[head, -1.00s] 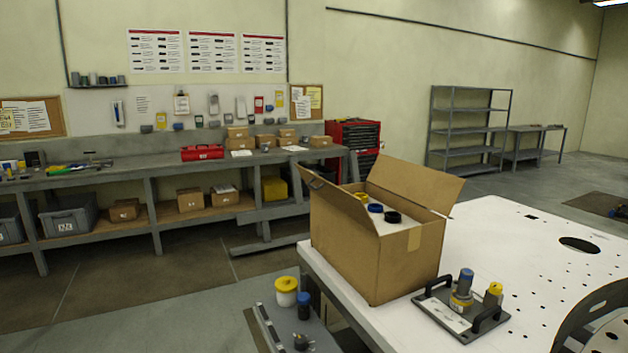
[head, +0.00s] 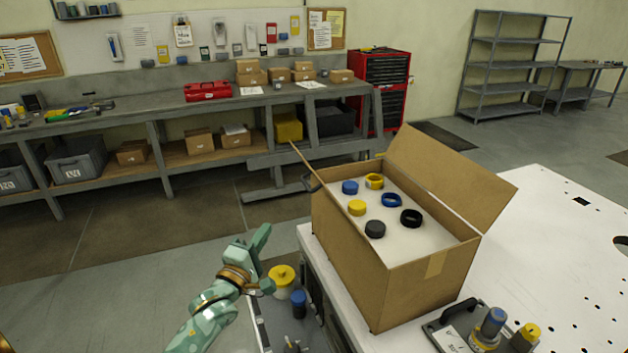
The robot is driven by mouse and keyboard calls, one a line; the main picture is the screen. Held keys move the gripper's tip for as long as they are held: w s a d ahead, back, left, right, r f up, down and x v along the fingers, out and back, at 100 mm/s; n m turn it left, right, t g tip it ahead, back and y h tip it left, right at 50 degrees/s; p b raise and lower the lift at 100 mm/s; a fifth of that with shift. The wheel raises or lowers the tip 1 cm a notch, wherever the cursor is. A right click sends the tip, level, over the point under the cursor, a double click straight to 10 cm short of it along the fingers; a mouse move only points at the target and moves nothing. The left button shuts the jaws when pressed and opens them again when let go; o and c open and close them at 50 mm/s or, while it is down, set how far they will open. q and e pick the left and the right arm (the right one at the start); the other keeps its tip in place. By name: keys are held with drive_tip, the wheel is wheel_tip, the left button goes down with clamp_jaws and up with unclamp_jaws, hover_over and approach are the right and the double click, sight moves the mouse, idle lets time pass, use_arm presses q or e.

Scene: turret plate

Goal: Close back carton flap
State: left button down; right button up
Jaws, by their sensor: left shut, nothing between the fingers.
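A brown carton (head: 345,255) stands open on the corner of the white plate. A wide flap (head: 450,180) stands up along its back right side and leans outward. A narrow flap (head: 302,167) sticks up at its left end, seen nearly edge-on. No flap shows raised along the near side. Inside, several blue, yellow and black round caps sit in a pale insert (head: 405,242). My left gripper (head: 262,240) is shut and empty, left of the carton and apart from it. My right gripper is out of view.
A dark fixture (head: 470,330) with handles stands on the white plate (head: 555,260) right of the carton. A lower grey surface (head: 262,328) holds a yellow-lidded jar (head: 281,276) and a blue-capped bottle (head: 299,303) near my left arm. A workbench (head: 135,120) runs behind.

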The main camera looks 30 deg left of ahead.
use_arm(q)
drive_tip(key=w+d+r+n, duration=0.1)
drive_tip(key=w+r, duration=0.1)
drive_tip(key=w, duration=0.3)
drive_tip(key=w+d+r+n+p, duration=0.1)
drive_tip(key=w+r, duration=0.1)
drive_tip(key=w, duration=0.4)
drive_tip(key=shift+w+r+n, duration=0.25)
drive_tip(key=shift+w+n, duration=0.05)
drive_tip(key=shift+n, duration=0.1)
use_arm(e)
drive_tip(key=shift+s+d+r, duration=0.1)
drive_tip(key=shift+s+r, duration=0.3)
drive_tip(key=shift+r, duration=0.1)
